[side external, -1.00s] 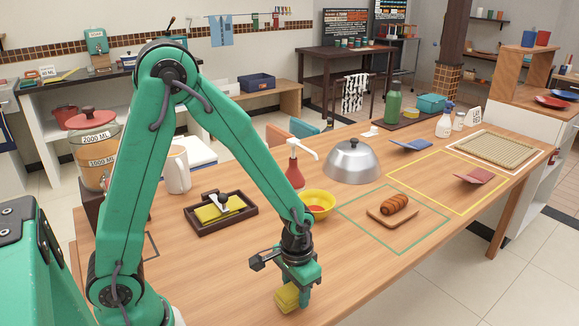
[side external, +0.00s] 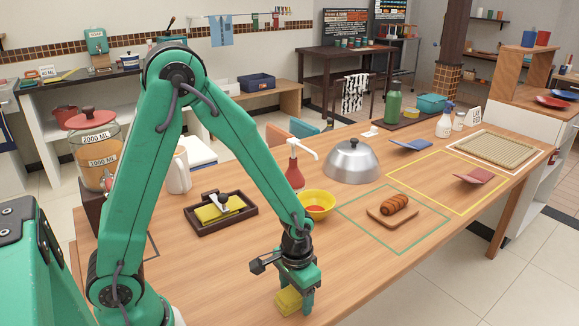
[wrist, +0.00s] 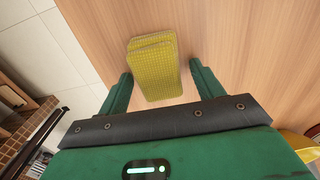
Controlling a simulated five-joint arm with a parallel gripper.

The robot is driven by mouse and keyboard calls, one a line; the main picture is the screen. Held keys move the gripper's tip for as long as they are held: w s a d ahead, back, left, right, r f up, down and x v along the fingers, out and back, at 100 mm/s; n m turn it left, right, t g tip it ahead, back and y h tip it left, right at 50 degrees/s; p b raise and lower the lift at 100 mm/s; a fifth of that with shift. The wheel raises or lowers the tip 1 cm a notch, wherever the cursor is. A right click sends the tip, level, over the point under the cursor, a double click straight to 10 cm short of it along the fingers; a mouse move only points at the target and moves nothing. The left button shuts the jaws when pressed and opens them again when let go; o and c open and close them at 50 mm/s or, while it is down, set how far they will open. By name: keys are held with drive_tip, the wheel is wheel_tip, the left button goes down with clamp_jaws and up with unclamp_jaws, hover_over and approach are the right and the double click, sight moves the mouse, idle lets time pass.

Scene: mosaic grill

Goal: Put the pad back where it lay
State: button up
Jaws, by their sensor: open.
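A yellow pad (side external: 288,301) is at the front of the wooden table, under my gripper (side external: 297,291). In the wrist view the pad (wrist: 155,68) has a grid texture and looks like two slightly offset layers. My gripper's fingers stand open on either side of it in that view, with gaps visible at both sides. The pad seems to rest level on the table, though its underside is hidden. Another yellow piece (side external: 211,213) lies in a dark tray (side external: 240,222) to the left, with a white-handled tool on it.
A yellow bowl (side external: 318,205) and a red pump bottle (side external: 294,170) stand behind my gripper. To the right, a board (side external: 378,213) with a brown roll lies inside a green outline. A metal dome (side external: 350,165) is farther back. The table front right of my gripper is clear.

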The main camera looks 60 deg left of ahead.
drive_tip(key=shift+r, duration=0.2)
wheel_tip(320, 180, up, 12)
idle(0.8)
idle(0.5)
drive_tip(key=s+a+r+t, duration=0.5)
drive_tip(key=s+r, duration=0.4)
drive_tip(key=r, duration=0.3)
drive_tip(key=shift+s+a+t, duration=0.25)
drive_tip(key=shift+a+t, duration=0.05)
drive_tip(key=shift+a, duration=0.45)
idle(0.7)
